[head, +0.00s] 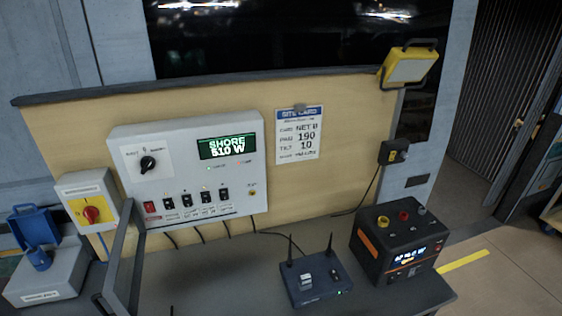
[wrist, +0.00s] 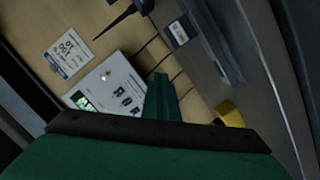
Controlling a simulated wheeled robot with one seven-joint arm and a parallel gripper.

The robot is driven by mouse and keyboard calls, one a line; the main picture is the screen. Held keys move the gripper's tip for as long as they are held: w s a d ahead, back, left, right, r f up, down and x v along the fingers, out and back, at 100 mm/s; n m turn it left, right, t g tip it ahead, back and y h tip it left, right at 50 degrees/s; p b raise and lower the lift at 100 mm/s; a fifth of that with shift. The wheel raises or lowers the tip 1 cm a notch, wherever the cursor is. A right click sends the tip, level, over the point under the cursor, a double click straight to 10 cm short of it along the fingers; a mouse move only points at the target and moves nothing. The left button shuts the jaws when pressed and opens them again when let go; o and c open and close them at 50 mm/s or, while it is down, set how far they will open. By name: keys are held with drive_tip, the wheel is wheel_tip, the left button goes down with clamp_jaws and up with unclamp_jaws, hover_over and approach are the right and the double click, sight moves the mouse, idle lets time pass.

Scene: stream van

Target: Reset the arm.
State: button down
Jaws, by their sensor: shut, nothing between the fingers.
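My gripper (wrist: 160,82) shows in the wrist view as narrow dark green fingers, shut with nothing between them. A broad green part with a black edge fills the bottom of that view and hides what is behind it. Beyond the fingers, the white control panel (wrist: 112,88) and the site card (wrist: 68,55) appear tilted, with a clear gap that I cannot measure. My gripper does not show in the head view. There the control panel (head: 190,175) is upright on the tan board, and its display reads SHORE 510 W.
On the bench stand a router (head: 318,288) with two antennas, a black power unit (head: 398,245) and a grey box (head: 45,278) with a blue plug. A grey upright frame (head: 128,262) rises at front left. A red-yellow switch (head: 90,212) and yellow lamp (head: 410,66) flank the board.

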drive_tip(key=s+d+f+m+h, duration=0.1)
drive_tip(key=s+d+m, duration=0.1)
drive_tip(key=s, duration=0.6)
drive_tip(key=s+d+f+m, duration=0.1)
drive_tip(key=s+d+m, duration=0.2)
drive_tip(key=s+m, duration=0.2)
drive_tip(key=s+d+f+m+h, duration=0.1)
drive_tip(key=s+d+m, duration=0.2)
drive_tip(key=s, duration=0.8)
drive_tip(key=shift+s+f+m+h, duration=0.25)
drive_tip(key=shift+s+m+h, duration=0.1)
drive_tip(key=shift+m, duration=0.25)
drive_tip(key=shift+w, duration=0.1)
